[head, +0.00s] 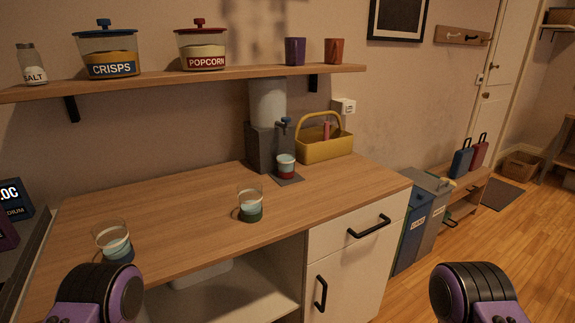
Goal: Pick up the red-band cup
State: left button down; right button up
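The red-band cup (286,167) is a clear cup with a red band low on its side and pale blue above it. It stands upright on a dark pad (288,180) below the tap of the water dispenser (268,125), at the back of the wooden counter. Neither gripper's fingers show. Only black and purple parts of my two arms show at the bottom left and bottom right, well apart from the cup.
A green-band cup (250,205) stands mid-counter. A blue-band cup (114,242) stands at the front left. A yellow basket (324,141) is right of the dispenser. A shelf (190,76) with jars runs above. The counter's right part (350,183) is clear.

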aim_at(285, 156)
jog(key=u, duration=2.6)
jog(key=k, duration=1.6)
jog(key=z, duration=2.1)
jog(key=i, duration=0.5)
jog(key=z, duration=0.05)
